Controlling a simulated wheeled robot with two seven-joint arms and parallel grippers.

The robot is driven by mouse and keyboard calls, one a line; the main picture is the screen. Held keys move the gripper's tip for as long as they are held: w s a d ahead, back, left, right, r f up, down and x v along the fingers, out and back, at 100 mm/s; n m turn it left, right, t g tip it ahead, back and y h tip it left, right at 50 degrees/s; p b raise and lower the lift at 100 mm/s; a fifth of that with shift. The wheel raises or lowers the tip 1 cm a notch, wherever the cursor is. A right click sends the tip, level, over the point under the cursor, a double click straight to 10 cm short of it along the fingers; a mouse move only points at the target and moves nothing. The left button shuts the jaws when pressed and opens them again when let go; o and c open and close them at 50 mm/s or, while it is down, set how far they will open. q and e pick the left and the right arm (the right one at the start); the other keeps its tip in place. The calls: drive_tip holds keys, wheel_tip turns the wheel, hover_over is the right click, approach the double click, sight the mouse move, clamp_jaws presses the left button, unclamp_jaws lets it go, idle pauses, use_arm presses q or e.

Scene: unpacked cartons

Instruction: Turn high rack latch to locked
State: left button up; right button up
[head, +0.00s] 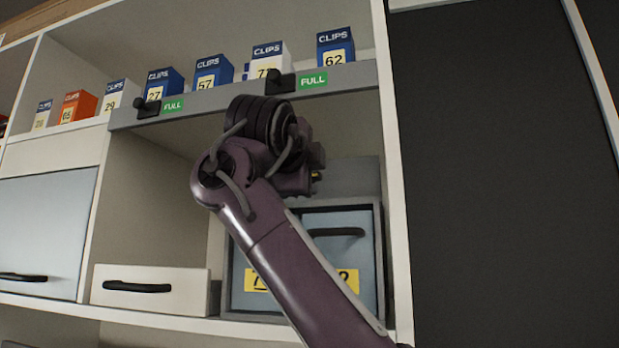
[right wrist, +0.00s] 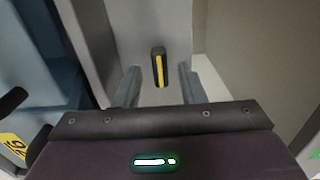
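A black latch handle with a yellow stripe (right wrist: 159,68) stands on a pale grey panel (right wrist: 133,35) in the right wrist view. It points along the picture's vertical. The two fingers of my right gripper (right wrist: 160,86) are apart, one on each side of the latch's line, with gaps to both; nothing is held. In the head view my right gripper (head: 312,165) is in front of the grey panel (head: 352,178) above a blue-grey drawer, and a bit of yellow and black (head: 316,176) shows beside it. My arm hides most of the latch there. My left gripper is out of view.
Numbered clip boxes (head: 212,72) stand on the shelf above, behind a grey rail (head: 218,98) with black knobs and green FULL labels. The blue-grey drawer (head: 362,255) has a black handle. An upright shelf side (head: 393,190) stands close at right.

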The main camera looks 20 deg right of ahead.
drive_tip(key=b+v, duration=0.2)
drive_tip(key=v, duration=0.5)
drive_tip(key=shift+b, duration=0.3)
